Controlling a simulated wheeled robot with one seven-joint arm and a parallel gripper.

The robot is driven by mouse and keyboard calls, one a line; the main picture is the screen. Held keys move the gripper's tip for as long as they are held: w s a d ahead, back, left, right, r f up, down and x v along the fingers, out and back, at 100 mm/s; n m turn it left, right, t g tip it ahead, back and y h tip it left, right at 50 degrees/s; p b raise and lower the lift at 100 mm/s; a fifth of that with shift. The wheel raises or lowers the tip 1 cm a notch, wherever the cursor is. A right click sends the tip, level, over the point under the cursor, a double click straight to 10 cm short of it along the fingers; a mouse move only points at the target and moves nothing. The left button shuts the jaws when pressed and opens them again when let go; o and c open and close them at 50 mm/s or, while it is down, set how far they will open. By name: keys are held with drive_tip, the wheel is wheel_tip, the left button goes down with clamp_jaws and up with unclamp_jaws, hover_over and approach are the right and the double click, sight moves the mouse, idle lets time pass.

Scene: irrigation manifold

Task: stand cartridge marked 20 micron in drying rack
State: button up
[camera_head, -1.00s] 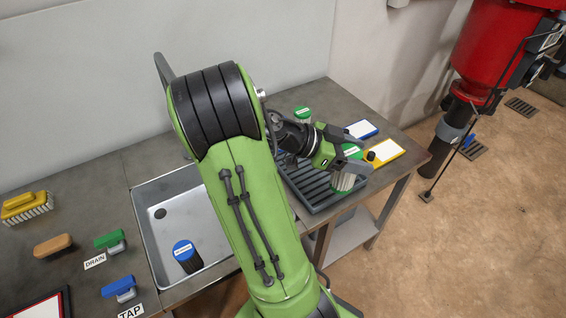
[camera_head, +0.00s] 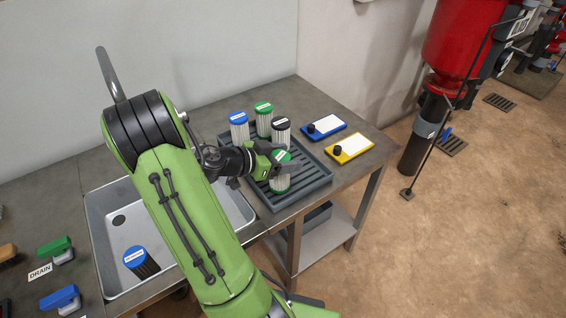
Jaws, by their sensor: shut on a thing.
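My gripper (camera_head: 279,168) is shut on a green-capped, pale ribbed cartridge (camera_head: 280,184). The cartridge is about upright over the front part of the grey drying rack (camera_head: 310,190); I cannot tell whether its foot touches the slats. A blue-capped cartridge (camera_head: 239,125), another green-capped one (camera_head: 264,119) and a black-capped one (camera_head: 281,131) stand at the rack's back. A blue-capped cartridge with a dark body (camera_head: 140,262) is in the sink (camera_head: 108,268). The cap labels are too small to read. My arm hides part of the sink and the rack's left side.
A blue board (camera_head: 324,127) and a yellow board (camera_head: 349,148), each with a white panel and black knob, lie right of the rack. Green (camera_head: 55,247) and blue (camera_head: 61,299) handles, the former by a DRAIN label, are left of the sink.

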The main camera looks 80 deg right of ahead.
drive_tip(key=shift+f, duration=0.35)
drive_tip(key=shift+f, duration=0.15)
drive_tip(key=o, duration=1.1)
drive_tip(key=shift+o, duration=0.2)
drive_tip(key=shift+r, duration=0.3)
drive_tip(key=p+v, duration=0.2)
drive_tip(key=v, duration=1)
drive_tip(key=shift+w+f, duration=0.1)
drive_tip(key=shift+w, duration=0.05)
